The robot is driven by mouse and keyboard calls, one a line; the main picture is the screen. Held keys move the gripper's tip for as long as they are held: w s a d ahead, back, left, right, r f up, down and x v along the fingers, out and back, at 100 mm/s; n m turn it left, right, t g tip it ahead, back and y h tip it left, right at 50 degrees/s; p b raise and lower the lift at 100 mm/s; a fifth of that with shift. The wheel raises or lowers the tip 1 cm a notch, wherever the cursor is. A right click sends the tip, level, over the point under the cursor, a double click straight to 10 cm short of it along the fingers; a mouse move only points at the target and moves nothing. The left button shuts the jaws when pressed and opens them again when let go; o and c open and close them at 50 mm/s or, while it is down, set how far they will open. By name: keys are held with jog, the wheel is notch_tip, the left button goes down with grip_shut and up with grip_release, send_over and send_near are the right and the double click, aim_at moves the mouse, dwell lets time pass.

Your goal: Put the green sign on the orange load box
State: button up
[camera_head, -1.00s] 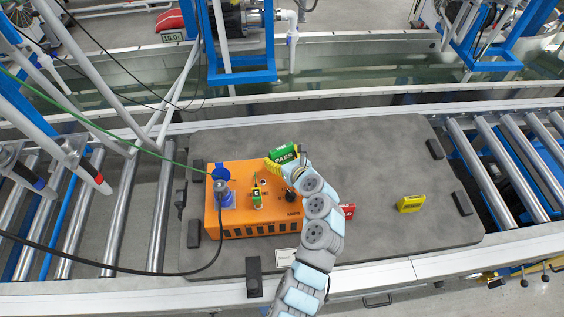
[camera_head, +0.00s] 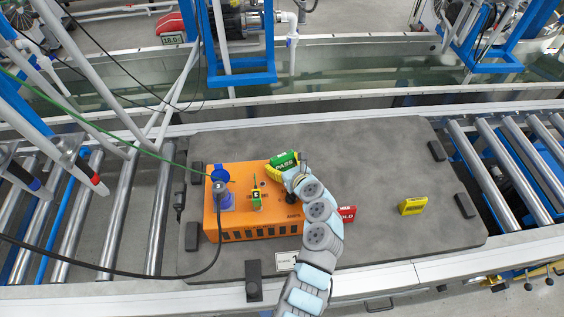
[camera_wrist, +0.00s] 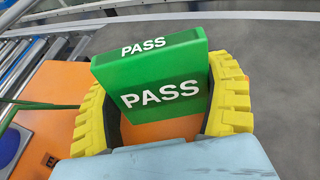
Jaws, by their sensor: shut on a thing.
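The green sign (camera_head: 284,159) reads PASS and is held tilted at the back right corner of the orange load box (camera_head: 228,235). In the wrist view the green sign (camera_wrist: 155,75) stands between the yellow fingers of my gripper (camera_wrist: 163,110), with orange surface below it. My gripper (camera_head: 277,166) is shut on the sign. The orange load box (camera_wrist: 55,85) also shows in the wrist view. I cannot tell whether the sign's lower edge touches the box top.
A yellow sign (camera_head: 412,206) stands farther right on the grey mat (camera_head: 380,160). The mat's right side is mostly clear.

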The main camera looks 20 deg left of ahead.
jog(key=o, duration=1)
jog(key=shift+r, duration=0.1)
jog(key=shift+s+d+r, duration=0.15)
jog(key=shift+d+r, duration=0.05)
jog(key=shift+d, duration=0.05)
jog(key=p+v, duration=0.2)
jog(key=v, duration=0.9)
jog(key=shift+s+d, duration=0.15)
